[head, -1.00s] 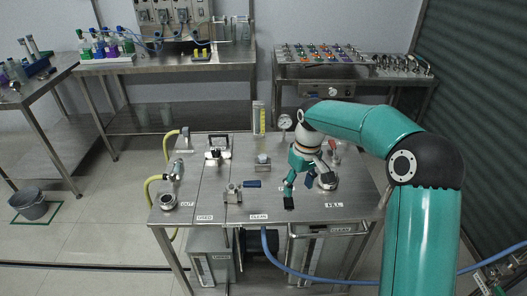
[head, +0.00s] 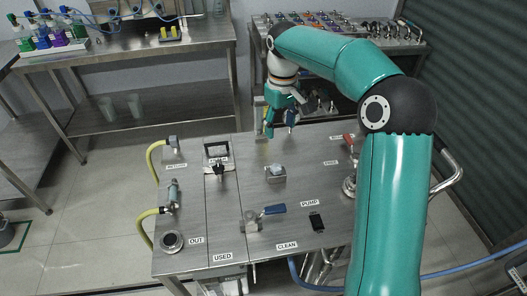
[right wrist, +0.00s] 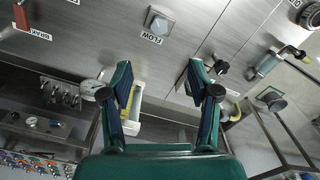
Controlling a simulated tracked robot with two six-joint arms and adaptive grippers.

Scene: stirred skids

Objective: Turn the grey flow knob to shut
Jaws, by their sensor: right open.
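The grey flow knob (head: 276,171) stands on the steel skid top (head: 220,240), towards the back of the middle panel. In the right wrist view the knob (right wrist: 158,22) is a squarish grey cap beside its FLOW label, at the top centre. My right gripper (head: 281,124) is open and empty, above the back edge of the skid, behind the knob and apart from it. In the right wrist view its two fingers (right wrist: 160,80) are spread wide with the knob beyond their tips. My left gripper is not in view.
A clear sight tube with a yellow scale (right wrist: 137,98) stands close to the fingers. A gauge (right wrist: 91,88) and a red lever (head: 350,139) are nearby. A black clamp handle (head: 217,160) is left of the knob; a blue-handled valve (head: 268,212) is in front.

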